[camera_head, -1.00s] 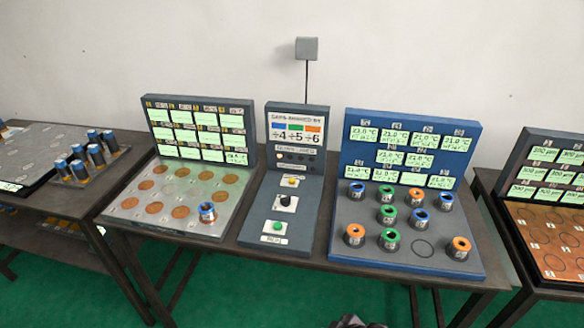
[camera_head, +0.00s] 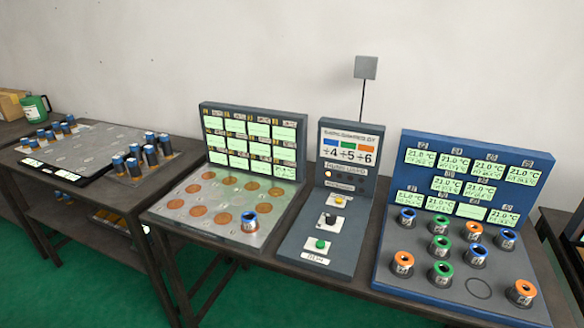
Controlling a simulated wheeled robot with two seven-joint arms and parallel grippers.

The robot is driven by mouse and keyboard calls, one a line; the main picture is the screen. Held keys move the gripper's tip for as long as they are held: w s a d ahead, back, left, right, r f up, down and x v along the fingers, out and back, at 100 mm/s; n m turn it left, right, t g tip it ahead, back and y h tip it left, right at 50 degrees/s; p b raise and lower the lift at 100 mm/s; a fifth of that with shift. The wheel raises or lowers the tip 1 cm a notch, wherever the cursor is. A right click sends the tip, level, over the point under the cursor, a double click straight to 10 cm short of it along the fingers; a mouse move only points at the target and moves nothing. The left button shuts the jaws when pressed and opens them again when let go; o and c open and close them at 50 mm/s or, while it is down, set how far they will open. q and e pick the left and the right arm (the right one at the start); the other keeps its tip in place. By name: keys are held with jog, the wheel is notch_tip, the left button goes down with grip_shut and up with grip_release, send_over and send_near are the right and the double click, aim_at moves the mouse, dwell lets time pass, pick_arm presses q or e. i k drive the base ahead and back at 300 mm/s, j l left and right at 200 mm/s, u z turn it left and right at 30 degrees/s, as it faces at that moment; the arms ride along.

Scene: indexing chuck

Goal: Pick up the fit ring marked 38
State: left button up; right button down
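Several short metal rings with coloured tops stand on the blue-backed station at the right, among them a blue one (camera_head: 407,218), an orange one (camera_head: 473,231), a green one (camera_head: 440,272) and an orange one (camera_head: 521,293) at the front right. The labels on the rings are too small to read, so I cannot tell which is marked 38. Neither of my grippers is in view.
The blue-backed station (camera_head: 545,220) has one empty circle at its front. A control panel (camera_head: 312,245) with several buttons stands left of it. Farther left, a table holds blue-topped cylinders (camera_head: 151,155) and a tray (camera_head: 85,150).

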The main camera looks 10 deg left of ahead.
aim_at(249, 219)
jog(key=i+j+z, duration=0.15)
jog(key=j, duration=0.35)
jog(key=i+j+z, duration=0.15)
jog(key=j, duration=0.35)
jog(key=i+j+z, duration=0.15)
jog(key=j, duration=0.35)
jog(key=k, duration=0.05)
